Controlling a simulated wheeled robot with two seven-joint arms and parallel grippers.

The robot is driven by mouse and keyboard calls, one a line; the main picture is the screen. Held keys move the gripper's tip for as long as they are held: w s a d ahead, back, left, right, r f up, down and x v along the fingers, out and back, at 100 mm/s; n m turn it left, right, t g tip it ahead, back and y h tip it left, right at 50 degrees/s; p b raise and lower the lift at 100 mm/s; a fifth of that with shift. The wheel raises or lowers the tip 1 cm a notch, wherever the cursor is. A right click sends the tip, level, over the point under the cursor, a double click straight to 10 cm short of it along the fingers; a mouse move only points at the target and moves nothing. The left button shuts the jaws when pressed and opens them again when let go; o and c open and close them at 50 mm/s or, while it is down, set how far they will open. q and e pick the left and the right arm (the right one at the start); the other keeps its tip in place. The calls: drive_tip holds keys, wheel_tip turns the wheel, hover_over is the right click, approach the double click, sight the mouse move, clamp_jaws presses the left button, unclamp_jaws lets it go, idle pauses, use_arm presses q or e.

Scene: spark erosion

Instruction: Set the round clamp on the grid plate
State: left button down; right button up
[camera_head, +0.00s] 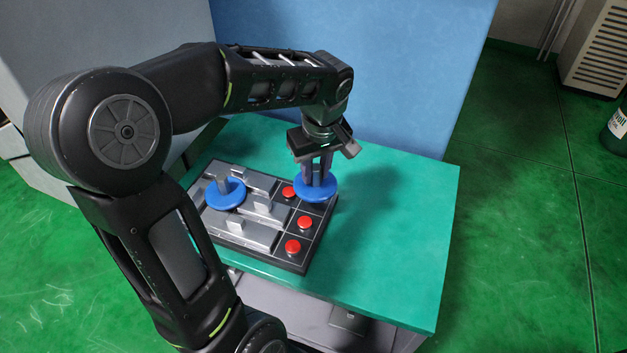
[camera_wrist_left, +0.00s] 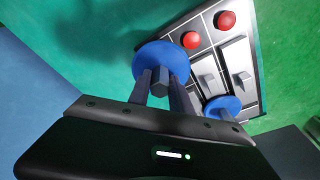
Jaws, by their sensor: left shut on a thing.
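A round clamp, a blue disc (camera_head: 317,190) with a grey post, is held in my left gripper (camera_head: 318,170). The gripper points down and is shut on the post. In the left wrist view the blue disc (camera_wrist_left: 151,57) shows beyond the fingers (camera_wrist_left: 162,88). The disc is over the back right corner of the grid plate (camera_head: 270,256) and partly hides it; I cannot tell whether it touches. A second blue disc with a grey post (camera_head: 226,196) sits on the plate's left part; it also shows in the left wrist view (camera_wrist_left: 222,103). My right gripper is not in view.
The plate carries several grey blocks (camera_head: 235,229) and red buttons (camera_head: 292,246) along its right side. It lies on a green tabletop (camera_head: 400,250), bare to the right. A blue panel (camera_head: 400,70) stands behind. My left arm covers the left side of the view.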

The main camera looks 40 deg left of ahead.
sight(315, 182)
use_arm(q)
drive_tip(key=shift+f, duration=1.8)
drive_tip(key=shift+f, duration=0.1)
drive_tip(key=shift+f, duration=0.15)
drive_tip(key=c, duration=1.2)
unclamp_jaws()
drive_tip(key=shift+o, duration=0.2)
wheel_tip(315, 182, up, 12)
drive_tip(key=d, duration=0.1)
drive_tip(key=shift+s+d+r, duration=0.2)
drive_tip(key=shift+s+d, duration=0.1)
drive_tip(key=shift+s, duration=0.1)
